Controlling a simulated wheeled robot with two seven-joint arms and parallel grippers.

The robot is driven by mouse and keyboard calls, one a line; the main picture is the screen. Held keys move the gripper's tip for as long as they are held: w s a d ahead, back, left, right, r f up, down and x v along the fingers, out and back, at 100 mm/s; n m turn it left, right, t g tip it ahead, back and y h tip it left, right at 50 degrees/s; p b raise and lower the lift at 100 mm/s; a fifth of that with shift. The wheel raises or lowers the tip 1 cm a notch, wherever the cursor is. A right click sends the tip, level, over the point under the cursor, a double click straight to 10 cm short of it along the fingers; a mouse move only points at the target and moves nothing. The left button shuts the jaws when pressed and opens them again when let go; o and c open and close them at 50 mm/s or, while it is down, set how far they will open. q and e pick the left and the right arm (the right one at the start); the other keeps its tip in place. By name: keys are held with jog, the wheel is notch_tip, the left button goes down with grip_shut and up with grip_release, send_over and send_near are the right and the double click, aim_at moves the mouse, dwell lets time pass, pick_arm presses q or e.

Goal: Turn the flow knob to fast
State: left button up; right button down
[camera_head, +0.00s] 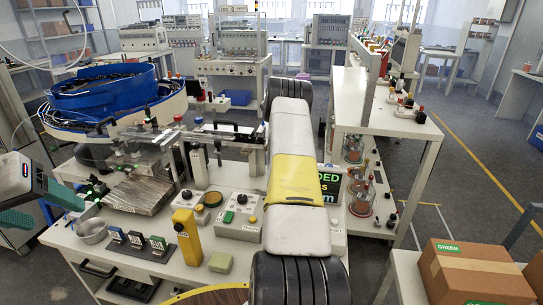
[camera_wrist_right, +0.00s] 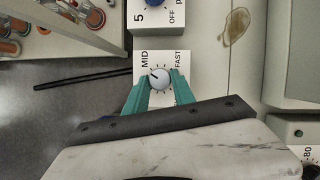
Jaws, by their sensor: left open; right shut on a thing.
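The flow knob (camera_wrist_right: 160,78) is a round pale knob on a white panel with a MID label on its left and a FAST label on its right. Its dark pointer mark leans to the upper left, on the MID side. My right gripper (camera_wrist_right: 158,82) has its teal fingers shut on the knob, one on each side. In the head view I cannot make out this gripper or the knob. My left gripper (camera_head: 42,207) is at the left edge of the head view, open and empty, beside the bench and away from the knob.
A second panel (camera_wrist_right: 160,14) with 5 and OFF labels sits just above the knob panel. On the bench are a blue bowl feeder (camera_head: 105,85), a metal bowl (camera_head: 92,231), a yellow block (camera_head: 188,237) and a button box (camera_head: 240,215). A cardboard box (camera_head: 475,275) stands at the lower right.

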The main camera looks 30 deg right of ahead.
jog(key=m, duration=0.2)
jog(key=m+g+y, duration=0.1)
jog(key=m, duration=0.2)
jog(key=shift+w+m+g, duration=0.25)
jog(key=shift+m+g, duration=0.05)
jog(key=shift+d+m+y, duration=0.1)
jog(key=shift+m+y, duration=0.3)
jog(key=shift+m, duration=0.1)
jog(key=c, duration=1.1)
grip_release()
jog(key=shift+o, duration=0.2)
jog(key=v, duration=0.7)
jog(key=shift+w+r, duration=0.25)
jog(key=shift+r, duration=0.05)
